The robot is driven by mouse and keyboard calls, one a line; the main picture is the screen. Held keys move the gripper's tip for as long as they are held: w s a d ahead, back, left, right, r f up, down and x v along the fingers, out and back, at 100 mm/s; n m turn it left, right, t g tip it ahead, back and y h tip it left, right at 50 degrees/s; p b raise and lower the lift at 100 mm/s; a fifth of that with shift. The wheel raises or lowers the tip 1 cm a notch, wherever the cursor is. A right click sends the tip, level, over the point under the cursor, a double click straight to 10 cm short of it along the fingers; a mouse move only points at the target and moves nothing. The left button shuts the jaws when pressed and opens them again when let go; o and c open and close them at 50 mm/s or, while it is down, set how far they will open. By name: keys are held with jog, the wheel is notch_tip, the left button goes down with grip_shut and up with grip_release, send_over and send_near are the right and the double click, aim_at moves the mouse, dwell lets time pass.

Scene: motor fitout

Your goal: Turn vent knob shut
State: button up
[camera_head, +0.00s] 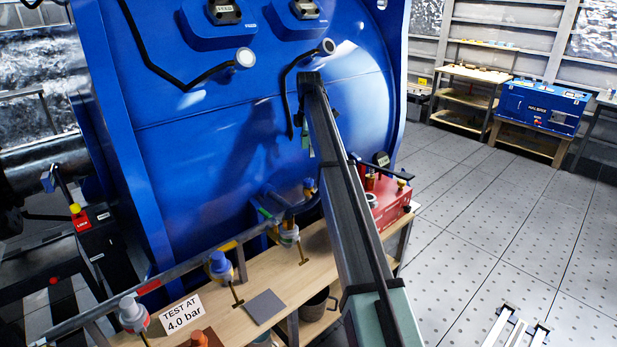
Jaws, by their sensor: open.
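I cannot tell for certain which part is the vent knob. A red pump unit (389,204) with a dial gauge (381,159) and a small yellow-topped fitting (402,183) stands at the right end of the wooden bench (325,240). A pipe along the bench carries a blue-capped valve (220,264), a grey-capped valve (133,314) and another valve (288,236). My arm runs from the bottom right up to the large blue housing and covers part of the bench and pump. My gripper cannot be made out; the arm hides that area.
The blue motor housing (200,150) fills the middle and left, with black cables on it. A "TEST AT 4.0 bar" sign (182,313) and a grey plate (264,307) lie on the bench. A blue box (540,105) stands far right. The tiled floor (480,220) is mostly clear.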

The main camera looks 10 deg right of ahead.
aim_at(309, 180)
notch_tip(309, 180, down, 12)
jog(key=shift+f+p, duration=0.1)
jog(key=shift+p, duration=1.15)
jog(key=c, duration=1.1)
